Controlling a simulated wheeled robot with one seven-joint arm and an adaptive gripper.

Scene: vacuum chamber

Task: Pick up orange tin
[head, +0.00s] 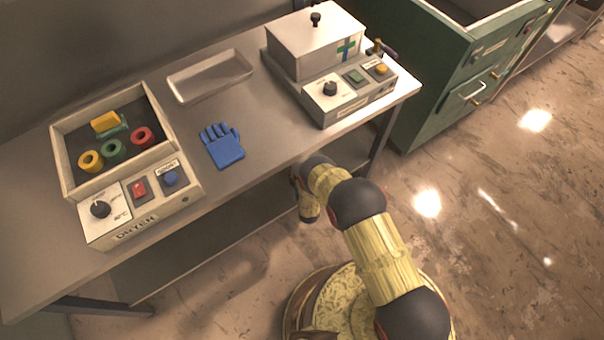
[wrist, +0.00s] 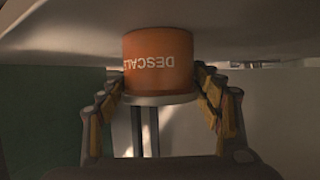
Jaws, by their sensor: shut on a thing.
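The orange tin (wrist: 158,62) shows in the wrist view, with white "DESCAL…" lettering upside down in the picture and a pale rim at its lower end. My gripper (wrist: 158,78) is shut on it, with one finger at each side. The tin's upper end in the picture meets or overlaps a grey surface (wrist: 60,35); I cannot tell whether they touch. In the head view the tin is not visible and my gripper cannot be made out; my arm reaches down by the table's front edge.
The grey table (head: 265,135) holds an open dryer box (head: 62,165) with coloured rings, an empty tray (head: 180,90), a blue glove (head: 222,146) and a lidded device (head: 315,45). A green drawer cabinet (head: 430,85) stands at right. Floor (head: 510,240) at right is clear.

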